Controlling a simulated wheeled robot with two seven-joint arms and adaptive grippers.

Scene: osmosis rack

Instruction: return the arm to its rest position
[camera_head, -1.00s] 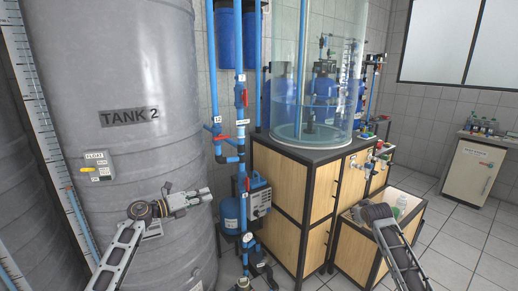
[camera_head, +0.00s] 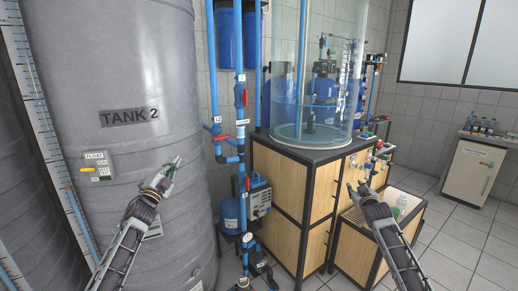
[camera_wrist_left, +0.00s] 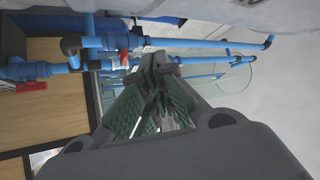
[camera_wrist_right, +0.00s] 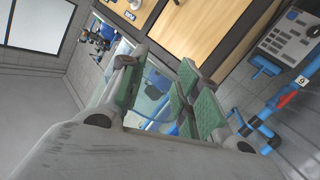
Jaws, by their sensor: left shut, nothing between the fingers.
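My left gripper (camera_head: 178,164) is in front of the grey TANK 2 (camera_head: 130,60) in the head view, its fingers pointing up and right. The left wrist view shows its green-padded fingers (camera_wrist_left: 160,72) closed together at the tips with nothing between them. My right gripper (camera_head: 357,188) is in front of the wooden cabinet at the right, fingers pointing up. In the right wrist view its green-padded fingers (camera_wrist_right: 160,85) stand apart, with no object visible between them.
Blue pipes with red valves (camera_head: 240,95) run upright right of the tank. A clear cylinder (camera_head: 315,70) stands on the wooden cabinet (camera_head: 285,195). An open wooden box (camera_head: 350,250) holding bottles stands behind my right arm. Tiled floor (camera_head: 470,245) is clear at the right.

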